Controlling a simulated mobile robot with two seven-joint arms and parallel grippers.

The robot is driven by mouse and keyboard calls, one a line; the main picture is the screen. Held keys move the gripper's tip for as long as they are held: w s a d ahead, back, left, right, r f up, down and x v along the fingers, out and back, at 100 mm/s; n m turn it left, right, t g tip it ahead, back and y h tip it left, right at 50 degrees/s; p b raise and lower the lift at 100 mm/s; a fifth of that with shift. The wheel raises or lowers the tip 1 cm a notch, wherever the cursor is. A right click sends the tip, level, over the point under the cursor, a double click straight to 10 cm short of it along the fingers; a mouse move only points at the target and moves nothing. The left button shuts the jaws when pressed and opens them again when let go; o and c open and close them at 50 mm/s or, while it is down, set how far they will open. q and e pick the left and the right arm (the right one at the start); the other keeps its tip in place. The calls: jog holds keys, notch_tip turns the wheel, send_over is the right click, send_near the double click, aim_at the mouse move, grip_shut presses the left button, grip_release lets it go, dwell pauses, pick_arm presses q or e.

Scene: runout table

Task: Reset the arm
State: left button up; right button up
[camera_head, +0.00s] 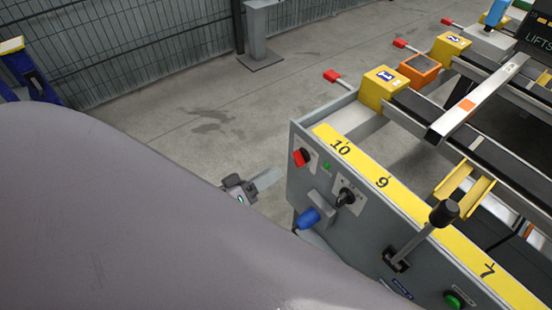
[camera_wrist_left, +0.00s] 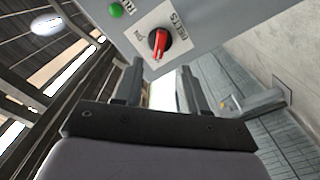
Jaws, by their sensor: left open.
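My left arm (camera_head: 130,210) is a large grey shape that fills the lower left of the head view. Only a small part of my left gripper (camera_head: 262,182) shows past it, left of the grey control panel (camera_head: 300,190). In the left wrist view its two dark fingers (camera_wrist_left: 160,88) stand apart, with nothing seen between them except a pale patch. The gripper is open. The panel with a red selector knob (camera_wrist_left: 158,42) and a green button (camera_wrist_left: 116,10) lies beyond the fingers, apart from them. My right gripper is not in view.
The runout table's yellow numbered strip (camera_head: 410,205) runs to the lower right. A black-knobbed lever (camera_head: 443,213), a black selector (camera_head: 346,196) and a blue connector (camera_head: 308,218) stick out from the panel. Bare floor (camera_head: 200,115) lies left of the table, before a mesh fence (camera_head: 140,50).

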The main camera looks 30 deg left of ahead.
pick_arm(q)
jog(key=shift+s, duration=0.15)
dwell(0.4)
jog(key=s+d+m+g+y+p, duration=0.3)
jog(key=s+d+m+g+p, duration=0.3)
jog(key=s, duration=0.5)
jog(key=shift+f+m+g+y, duration=0.2)
jog(key=shift+m+g+y, duration=0.1)
jog(key=shift+m, duration=0.6)
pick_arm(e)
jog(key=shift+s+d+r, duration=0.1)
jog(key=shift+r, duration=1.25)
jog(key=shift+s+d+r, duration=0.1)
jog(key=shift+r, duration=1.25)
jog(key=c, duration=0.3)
pick_arm(q)
jog(key=shift+s+a, duration=0.1)
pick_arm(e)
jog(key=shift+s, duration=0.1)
